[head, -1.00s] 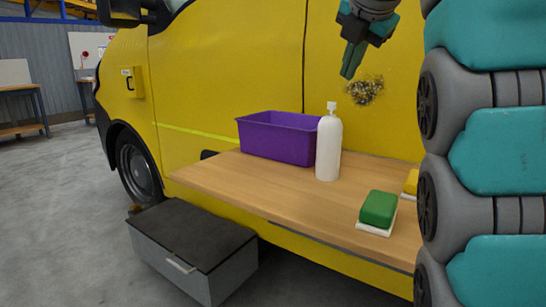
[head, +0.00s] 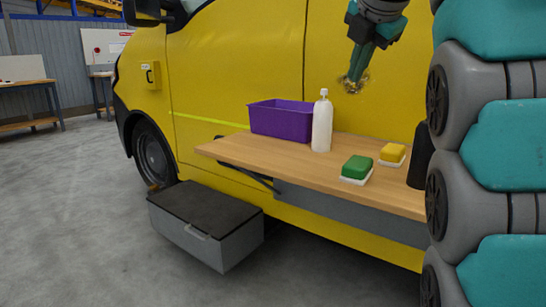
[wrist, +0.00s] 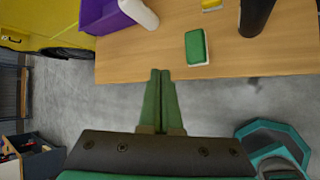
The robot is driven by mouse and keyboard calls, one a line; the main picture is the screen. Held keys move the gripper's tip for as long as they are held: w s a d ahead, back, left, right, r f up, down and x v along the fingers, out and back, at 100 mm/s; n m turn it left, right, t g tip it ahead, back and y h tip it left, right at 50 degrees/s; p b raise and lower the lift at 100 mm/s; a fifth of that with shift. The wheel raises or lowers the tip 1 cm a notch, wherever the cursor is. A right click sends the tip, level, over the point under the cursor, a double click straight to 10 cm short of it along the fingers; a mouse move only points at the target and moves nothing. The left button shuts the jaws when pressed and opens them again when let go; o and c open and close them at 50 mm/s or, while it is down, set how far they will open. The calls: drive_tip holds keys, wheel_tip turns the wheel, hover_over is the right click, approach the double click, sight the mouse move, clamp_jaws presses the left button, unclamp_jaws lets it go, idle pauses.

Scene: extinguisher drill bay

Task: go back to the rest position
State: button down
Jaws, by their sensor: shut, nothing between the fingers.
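My gripper (head: 352,82) is up in the air above the wooden shelf (head: 235,151) on the side of the yellow van (head: 240,70). Its fingers are shut and empty and point down. In the wrist view my gripper (wrist: 162,75) shows its green fingers together over grey floor, just off the shelf's edge. A dark speckled patch (head: 361,80) on the van's side lies behind the fingertips in the head view.
The shelf holds a purple bin (head: 280,121), a white bottle (head: 322,128), a green sponge (head: 357,167), a yellow sponge (head: 393,152) and a black cylinder (head: 420,165). A grey box (head: 235,245) with a dark lid stands below. The floor (head: 80,230) at left is clear.

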drive_tip(key=s+f+m+g, duration=0.25)
drive_tip(key=f+m, duration=0.25)
drive_tip(key=f, duration=0.3)
drive_tip(key=s+f+m+g, duration=0.1)
drive_tip(key=s+f+m, duration=0.35)
drive_tip(key=f, duration=0.35)
drive_tip(key=s+f+m+g, duration=0.2)
drive_tip(key=s+f+m, duration=0.1)
drive_tip(key=f+m, duration=0.35)
drive_tip(key=s+f+m+g, duration=0.5)
drive_tip(key=s+f+m, duration=0.4)
drive_tip(key=s+f, duration=1.5)
drive_tip(key=shift+f+m, duration=0.4)
drive_tip(key=shift+f, duration=0.35)
